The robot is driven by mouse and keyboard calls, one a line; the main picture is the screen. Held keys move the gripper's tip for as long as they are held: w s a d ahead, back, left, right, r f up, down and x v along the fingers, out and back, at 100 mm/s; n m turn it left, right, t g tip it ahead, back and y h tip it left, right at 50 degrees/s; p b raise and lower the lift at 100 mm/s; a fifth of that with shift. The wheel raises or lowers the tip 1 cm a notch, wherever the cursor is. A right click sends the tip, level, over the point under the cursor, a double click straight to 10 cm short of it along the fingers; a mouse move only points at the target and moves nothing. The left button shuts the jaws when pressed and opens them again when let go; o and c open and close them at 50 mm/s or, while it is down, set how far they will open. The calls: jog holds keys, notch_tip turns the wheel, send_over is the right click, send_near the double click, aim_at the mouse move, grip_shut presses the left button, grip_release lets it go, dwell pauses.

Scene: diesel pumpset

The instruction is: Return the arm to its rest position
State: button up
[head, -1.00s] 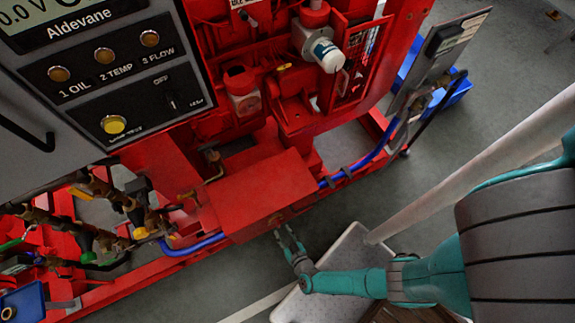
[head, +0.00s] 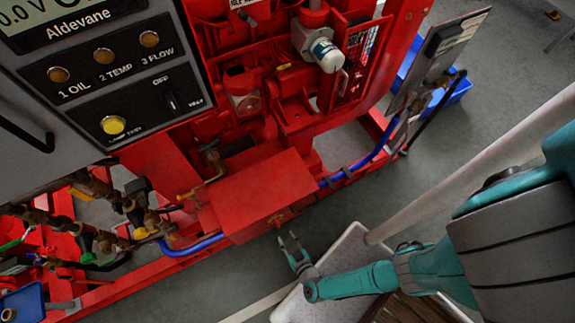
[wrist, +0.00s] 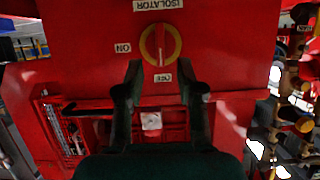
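My gripper (head: 288,242) is in the lower middle of the head view, in front of the red box on the pumpset's base, with a gap between them. Its two fingers are spread apart with nothing between them. My teal arm (head: 350,282) reaches to it from the right. In the wrist view the open gripper (wrist: 161,82) points at a red panel with a red and yellow isolator knob (wrist: 160,45). The knob lies beyond the fingertips, between the ON and OFF labels, and I see no contact.
The red pumpset (head: 265,190) fills the middle, with a grey control panel (head: 110,75) at the upper left. Brass valves and pipes (head: 110,205) crowd the lower left. A pale tray (head: 345,250) lies beneath my arm. Grey floor (head: 500,75) is open at the upper right.

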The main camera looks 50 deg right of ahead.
dwell(0.3)
jog(key=s+r+n+y, duration=0.1)
jog(key=s+r, duration=0.3)
jog(key=r, duration=1.2)
jog(key=s+d+r+n+t+y, duration=0.1)
jog(key=s+r, duration=0.3)
jog(key=r, duration=1.2)
jog(key=s+d+r+n+t+y, duration=0.1)
jog(key=s+r, duration=0.3)
jog(key=r, duration=1.2)
jog(key=shift+s+r+n+y, duration=0.25)
jog(key=shift+n+y, duration=0.15)
jog(key=shift+y, duration=0.1)
